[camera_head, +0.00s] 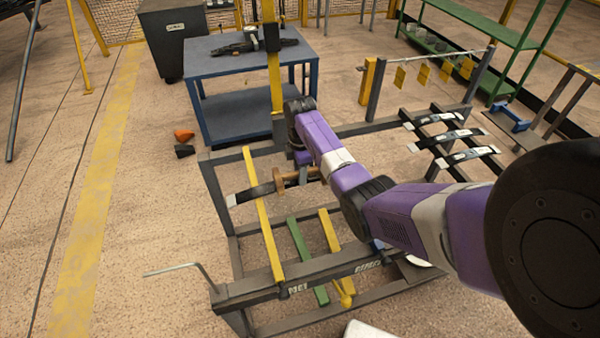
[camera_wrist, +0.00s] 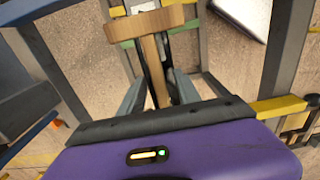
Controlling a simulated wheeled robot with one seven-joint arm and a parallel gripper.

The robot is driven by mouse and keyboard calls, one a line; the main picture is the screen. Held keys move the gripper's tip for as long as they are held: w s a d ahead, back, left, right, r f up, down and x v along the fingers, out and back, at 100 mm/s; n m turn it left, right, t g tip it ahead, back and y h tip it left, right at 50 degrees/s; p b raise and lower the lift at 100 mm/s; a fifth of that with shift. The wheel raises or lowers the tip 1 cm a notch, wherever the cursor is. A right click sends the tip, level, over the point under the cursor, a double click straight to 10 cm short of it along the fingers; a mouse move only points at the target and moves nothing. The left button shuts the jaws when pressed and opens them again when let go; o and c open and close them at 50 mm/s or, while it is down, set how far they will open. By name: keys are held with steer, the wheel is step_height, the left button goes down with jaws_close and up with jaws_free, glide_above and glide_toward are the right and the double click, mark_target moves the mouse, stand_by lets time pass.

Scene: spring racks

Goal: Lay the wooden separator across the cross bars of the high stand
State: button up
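The wooden separator (camera_head: 292,180) is a pale T-shaped piece. In the wrist view its crosspiece (camera_wrist: 150,24) lies beyond the fingertips, and its stem runs back between the fingers. The separator is level with the upper part of a dark grey metal stand (camera_head: 222,205) with yellow and green bars (camera_head: 262,215). A dark curved strip (camera_head: 252,193) lies beside the separator. I cannot tell whether separator and stand touch.
A blue workbench (camera_head: 235,68) stands behind the stand. A rack at right carries several dark curved strips (camera_head: 455,134), with yellow tags (camera_head: 424,75) hanging behind. A bent rod (camera_head: 172,268) sticks out at the stand's left. The floor at left is mostly open.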

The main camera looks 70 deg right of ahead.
steer(key=shift+r+b, duration=0.4)
steer(key=shift+r, duration=3.5)
